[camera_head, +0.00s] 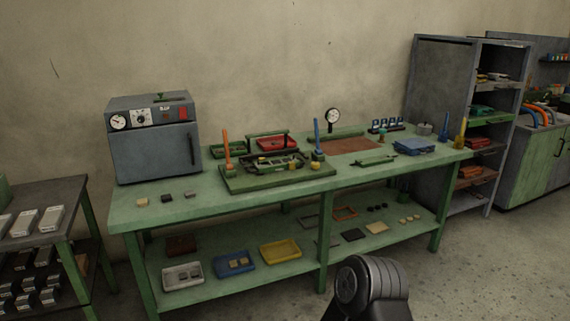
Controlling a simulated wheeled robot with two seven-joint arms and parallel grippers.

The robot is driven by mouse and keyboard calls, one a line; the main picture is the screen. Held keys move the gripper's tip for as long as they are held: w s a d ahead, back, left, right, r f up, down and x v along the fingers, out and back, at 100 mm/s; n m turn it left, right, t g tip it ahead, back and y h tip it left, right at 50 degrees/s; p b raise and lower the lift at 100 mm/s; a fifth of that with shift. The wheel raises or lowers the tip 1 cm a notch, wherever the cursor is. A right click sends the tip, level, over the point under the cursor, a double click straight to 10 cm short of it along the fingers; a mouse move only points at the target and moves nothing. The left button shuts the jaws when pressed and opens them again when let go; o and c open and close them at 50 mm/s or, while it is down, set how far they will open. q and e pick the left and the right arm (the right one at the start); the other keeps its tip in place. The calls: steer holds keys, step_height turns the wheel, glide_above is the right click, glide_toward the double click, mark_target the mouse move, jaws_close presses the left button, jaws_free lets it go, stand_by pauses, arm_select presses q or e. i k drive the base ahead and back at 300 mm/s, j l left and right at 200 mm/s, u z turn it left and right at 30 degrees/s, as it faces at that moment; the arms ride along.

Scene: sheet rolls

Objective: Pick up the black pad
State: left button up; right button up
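A flat black square pad (354,234) lies on the lower shelf of the green workbench (118,212), right of the middle leg. A grey rounded link of my own arm shows at the bottom centre. Neither of my grippers is in view.
A grey oven (152,140) stands on the bench's left end. A green fixture (276,178) with upright handles fills the middle. Yellow (280,252), blue (234,263) and white (183,275) trays sit on the lower shelf. Floor at the right front is clear.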

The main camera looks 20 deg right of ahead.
mark_target(166, 198)
steer(key=i+j, duration=1.7)
